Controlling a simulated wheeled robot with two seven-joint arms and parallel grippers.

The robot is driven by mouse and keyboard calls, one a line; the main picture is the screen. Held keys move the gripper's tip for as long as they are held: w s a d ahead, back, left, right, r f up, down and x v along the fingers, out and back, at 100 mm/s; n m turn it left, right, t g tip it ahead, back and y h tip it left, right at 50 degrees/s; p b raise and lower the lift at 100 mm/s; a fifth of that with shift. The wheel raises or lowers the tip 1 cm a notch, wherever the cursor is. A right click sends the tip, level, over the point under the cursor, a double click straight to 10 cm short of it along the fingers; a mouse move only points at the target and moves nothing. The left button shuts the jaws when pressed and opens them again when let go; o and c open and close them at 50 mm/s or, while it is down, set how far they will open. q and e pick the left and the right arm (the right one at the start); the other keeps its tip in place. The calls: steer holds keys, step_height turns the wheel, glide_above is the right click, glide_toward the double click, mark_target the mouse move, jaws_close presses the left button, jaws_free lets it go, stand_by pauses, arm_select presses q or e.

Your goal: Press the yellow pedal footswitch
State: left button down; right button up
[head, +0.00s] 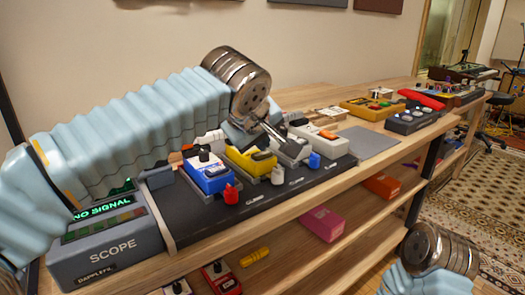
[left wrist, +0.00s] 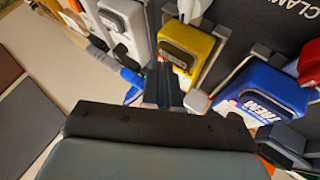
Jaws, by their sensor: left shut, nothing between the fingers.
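The yellow pedal (head: 240,158) sits in the row on the dark pedalboard, between the blue pedal (head: 204,181) and a grey pedal (head: 289,151). Its dark footswitch pad (head: 263,156) faces the front. In the left wrist view the yellow pedal (left wrist: 201,66) is at upper middle, with its dark pad (left wrist: 187,40) visible. My left gripper (head: 272,132) is shut and empty, above and behind the yellow and grey pedals. In the left wrist view the closed fingers (left wrist: 163,78) point near the yellow pedal's edge; contact cannot be told. My right gripper's fingers are out of view.
The grey SCOPE box (head: 110,250) stands left of the pedalboard (head: 305,183). A white pedal (head: 318,138) stands at the board's right end. Red and white knobs stick up along the front. More gear (head: 365,108) lies farther right; lower shelves hold loose pedals.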

mark_target(260, 156)
arm_select(q)
steer(key=shift+r, duration=0.45)
steer(key=shift+r, duration=0.1)
step_height(260, 156, up, 5)
steer(key=p, duration=0.5)
stand_by(0.4)
